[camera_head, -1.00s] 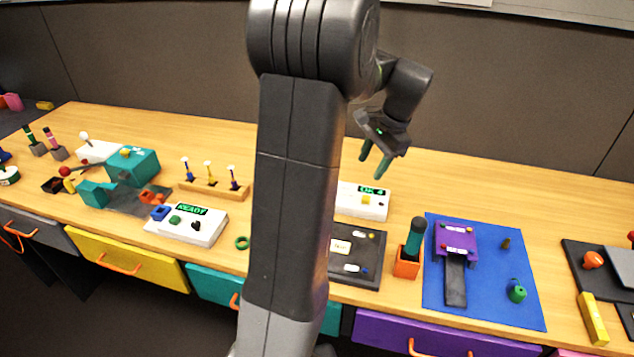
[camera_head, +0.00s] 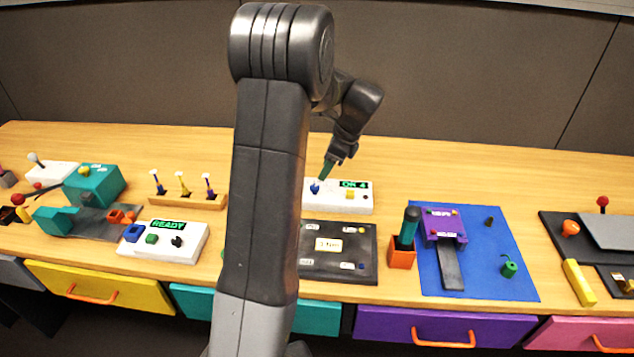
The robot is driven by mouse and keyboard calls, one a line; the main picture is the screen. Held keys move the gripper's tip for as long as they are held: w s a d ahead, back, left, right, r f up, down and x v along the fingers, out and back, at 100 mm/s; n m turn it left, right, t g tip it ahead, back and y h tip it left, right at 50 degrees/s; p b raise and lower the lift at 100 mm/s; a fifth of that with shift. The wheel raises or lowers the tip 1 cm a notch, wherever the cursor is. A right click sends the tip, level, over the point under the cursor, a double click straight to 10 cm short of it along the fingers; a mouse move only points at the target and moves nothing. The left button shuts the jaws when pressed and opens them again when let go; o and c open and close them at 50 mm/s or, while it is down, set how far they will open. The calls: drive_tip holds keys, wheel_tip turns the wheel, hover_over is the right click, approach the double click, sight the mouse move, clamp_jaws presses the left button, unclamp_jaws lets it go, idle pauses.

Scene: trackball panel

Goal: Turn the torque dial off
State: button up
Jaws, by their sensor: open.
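A white box (camera_head: 339,208) with a green-lit display (camera_head: 354,184) reading "ON 4" stands on the wooden bench, right of my arm. It carries a blue dial (camera_head: 314,188) on its left and a yellow button (camera_head: 350,195); its left end is partly behind my arm. No label naming the torque dial is readable. My gripper (camera_head: 325,172) points down just above the blue dial, its green fingers seen nearly edge-on. It is open and holds nothing. Whether a fingertip touches the dial cannot be told.
A dark panel (camera_head: 367,270) lies in front of the box. An orange holder (camera_head: 402,257) with a dark green-handled tool and a blue mat (camera_head: 510,277) are to the right. A white "READY" box (camera_head: 190,246) is left. The bench behind the box is clear.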

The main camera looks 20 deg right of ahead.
sight(315, 186)
drive_tip(key=x, duration=0.7)
drive_tip(key=c, duration=1)
